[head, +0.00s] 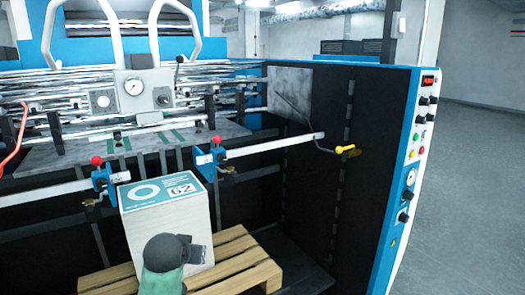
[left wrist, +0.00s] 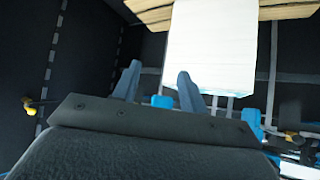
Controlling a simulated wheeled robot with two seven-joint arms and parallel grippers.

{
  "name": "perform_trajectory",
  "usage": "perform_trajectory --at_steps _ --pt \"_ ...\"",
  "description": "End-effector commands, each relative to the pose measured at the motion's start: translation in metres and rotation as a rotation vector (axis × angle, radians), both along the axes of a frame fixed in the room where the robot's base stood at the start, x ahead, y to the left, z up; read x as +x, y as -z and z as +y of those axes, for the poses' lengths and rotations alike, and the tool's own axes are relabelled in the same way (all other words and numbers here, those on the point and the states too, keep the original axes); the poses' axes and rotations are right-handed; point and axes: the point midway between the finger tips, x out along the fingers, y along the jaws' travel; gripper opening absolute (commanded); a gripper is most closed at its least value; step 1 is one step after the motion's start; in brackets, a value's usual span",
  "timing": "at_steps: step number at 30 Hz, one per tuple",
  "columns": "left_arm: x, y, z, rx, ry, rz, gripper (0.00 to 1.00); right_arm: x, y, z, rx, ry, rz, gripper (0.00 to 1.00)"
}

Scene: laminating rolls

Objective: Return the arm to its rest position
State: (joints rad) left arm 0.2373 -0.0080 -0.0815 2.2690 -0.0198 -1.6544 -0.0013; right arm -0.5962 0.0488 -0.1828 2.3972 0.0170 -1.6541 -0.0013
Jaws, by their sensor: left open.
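My left arm comes in at the bottom of the head view, with its dark gripper (head: 197,253) in front of the lower part of a white box or stack (head: 138,230). In the left wrist view the two fingers (left wrist: 158,78) stand apart with nothing between them. The white stack (left wrist: 212,45) lies beyond them; I cannot tell if the gripper touches it. The stack has a teal-and-white label marked 62 on top and stands upright on a wooden pallet (head: 245,262). My right gripper is in neither view.
A blue and black machine surrounds the pallet, with a control panel (head: 418,150) on its right side wall. Rails with blue clamps (head: 105,180) and a yellow-knobbed lever (head: 346,149) stand behind and beside the stack. Open grey floor (head: 470,200) lies at the far right.

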Motion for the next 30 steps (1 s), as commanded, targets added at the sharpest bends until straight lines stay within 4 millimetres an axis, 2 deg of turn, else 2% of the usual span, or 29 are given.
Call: perform_trajectory --at_steps 1,12,20,24,30 --pt "-0.015 0.017 -0.005 -0.002 0.015 0.023 0.43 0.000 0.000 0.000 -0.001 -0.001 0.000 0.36" --pt "-0.121 0.117 -0.028 -0.006 0.087 0.189 0.43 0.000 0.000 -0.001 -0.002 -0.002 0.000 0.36" --pt "-0.200 0.189 -0.037 -0.002 0.115 0.345 0.43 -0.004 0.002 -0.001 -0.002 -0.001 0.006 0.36" --pt "-0.246 0.229 -0.040 -0.002 0.126 0.441 0.43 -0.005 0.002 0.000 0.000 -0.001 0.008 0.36" --pt "-0.317 0.277 -0.039 -0.003 0.132 0.577 0.43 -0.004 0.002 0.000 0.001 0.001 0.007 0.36"
